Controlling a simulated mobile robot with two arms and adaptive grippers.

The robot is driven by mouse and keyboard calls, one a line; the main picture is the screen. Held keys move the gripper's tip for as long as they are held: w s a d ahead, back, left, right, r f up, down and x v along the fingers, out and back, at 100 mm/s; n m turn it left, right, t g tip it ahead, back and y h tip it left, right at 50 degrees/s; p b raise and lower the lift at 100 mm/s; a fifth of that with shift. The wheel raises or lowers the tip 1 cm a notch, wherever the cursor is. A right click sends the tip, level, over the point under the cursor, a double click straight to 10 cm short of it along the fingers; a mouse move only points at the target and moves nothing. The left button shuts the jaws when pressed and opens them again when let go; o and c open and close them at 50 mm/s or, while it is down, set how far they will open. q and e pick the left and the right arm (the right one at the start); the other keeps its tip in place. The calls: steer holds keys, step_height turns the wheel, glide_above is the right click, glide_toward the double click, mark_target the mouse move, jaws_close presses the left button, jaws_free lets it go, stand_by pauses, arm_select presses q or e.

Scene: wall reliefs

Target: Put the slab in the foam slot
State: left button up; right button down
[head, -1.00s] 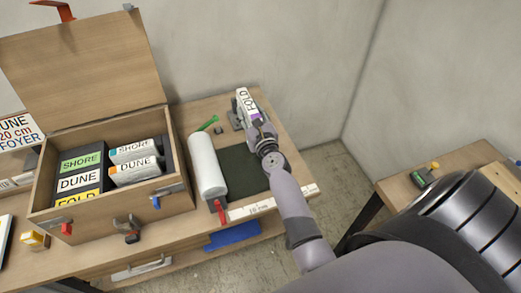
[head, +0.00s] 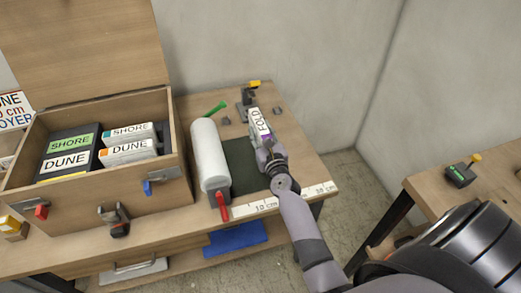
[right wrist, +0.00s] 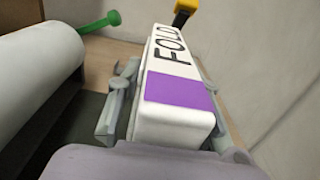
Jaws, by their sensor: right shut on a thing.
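The slab labelled FOLD (head: 259,124) is white with a purple end. My right gripper (head: 268,150) is shut on it and holds it at the right side of the workbench, beside the dark mat. In the right wrist view the FOLD slab (right wrist: 175,85) lies between the fingers with its purple end nearest me. The open wooden crate (head: 110,202) at left holds dark foam (head: 52,138) with panels reading SHORE and DUNE. White slabs reading SHORE (head: 127,132) and DUNE (head: 128,151) stand in it. The third foam label is mostly hidden by the crate's front. My left gripper is not in view.
A yellow-topped clamp (head: 248,96) stands behind the held slab. Latches project from the crate's front. Another table (head: 455,200) is at right, across a floor gap.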

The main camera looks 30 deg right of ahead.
steer(key=shift+f+b, duration=2)
steer(key=shift+f, duration=0.15)
steer(key=shift+f, duration=0.2)
steer(key=c, duration=1.1)
jaws_free()
